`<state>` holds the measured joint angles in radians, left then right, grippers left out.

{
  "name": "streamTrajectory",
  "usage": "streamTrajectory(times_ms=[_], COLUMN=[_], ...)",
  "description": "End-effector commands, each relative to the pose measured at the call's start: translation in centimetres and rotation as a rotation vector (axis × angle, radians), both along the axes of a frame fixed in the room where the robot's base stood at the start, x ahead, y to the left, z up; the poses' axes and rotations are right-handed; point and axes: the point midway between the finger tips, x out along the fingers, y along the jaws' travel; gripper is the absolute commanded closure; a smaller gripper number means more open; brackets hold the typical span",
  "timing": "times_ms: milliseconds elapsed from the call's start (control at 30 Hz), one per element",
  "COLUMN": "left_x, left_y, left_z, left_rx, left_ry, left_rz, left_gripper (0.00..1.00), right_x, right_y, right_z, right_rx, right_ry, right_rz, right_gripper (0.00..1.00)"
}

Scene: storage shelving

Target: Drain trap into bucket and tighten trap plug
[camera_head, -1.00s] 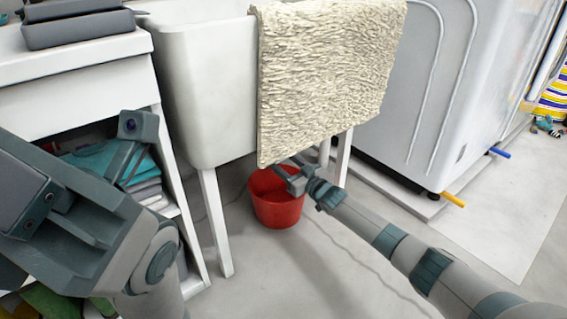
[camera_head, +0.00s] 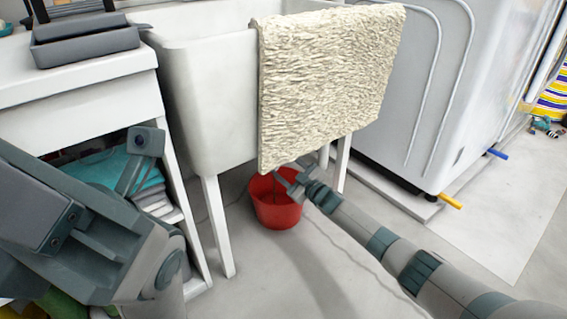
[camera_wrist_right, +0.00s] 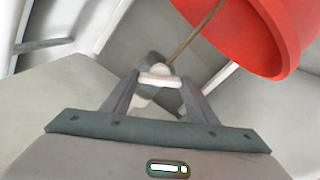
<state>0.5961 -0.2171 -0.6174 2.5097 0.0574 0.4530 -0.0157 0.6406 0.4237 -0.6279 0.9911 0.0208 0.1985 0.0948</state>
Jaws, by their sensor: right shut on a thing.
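The red bucket (camera_head: 279,214) stands on the floor under the sink, behind the hanging rug's lower edge. It also shows at the top right of the right wrist view (camera_wrist_right: 262,45). My right gripper (camera_head: 284,177) is over the bucket's rim in the head view. In the wrist view its fingers (camera_wrist_right: 160,88) are shut on a small white part, which looks like the trap plug (camera_wrist_right: 160,79). A thin brown stream (camera_wrist_right: 197,36) runs from there toward the bucket. The rest of the trap is hidden in the head view. My left arm is at the lower left; its fingertips cannot be made out.
The white sink (camera_head: 208,100) has a cream rug (camera_head: 325,75) over its front, and its legs flank the bucket. A shelf unit (camera_head: 110,75) stands at left and a white machine (camera_head: 440,90) at right. The floor in front is clear.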

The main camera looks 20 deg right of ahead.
Motion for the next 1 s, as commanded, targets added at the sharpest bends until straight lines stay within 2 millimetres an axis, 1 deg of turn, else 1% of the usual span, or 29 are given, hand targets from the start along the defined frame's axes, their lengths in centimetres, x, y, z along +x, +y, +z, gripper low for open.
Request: streamTrajectory(times_ms=[333, 600, 800, 1000], left_x=[0.22, 0.32, 0.33, 0.28], left_y=[0.08, 0.08, 0.12, 0.14], left_z=[0.45, 0.42, 0.33, 0.31], left_rx=[-0.003, -0.004, -0.005, -0.007], left_ry=[0.009, 0.015, 0.015, 0.013], left_rz=[0.005, 0.007, 0.007, 0.005], left_gripper=[0.69, 0.69, 0.69, 0.69], right_x=[-0.07, -0.11, -0.11, -0.12], right_y=[0.12, 0.11, 0.13, 0.17], right_z=[-0.08, -0.27, -0.28, -0.29], right_rx=[-0.308, -0.542, -0.678, -0.762], right_ry=[-0.111, -0.195, -0.245, -0.276], right_rz=[0.001, 0.002, 0.002, 0.003], right_gripper=[0.69, 0.69, 0.69, 0.69])
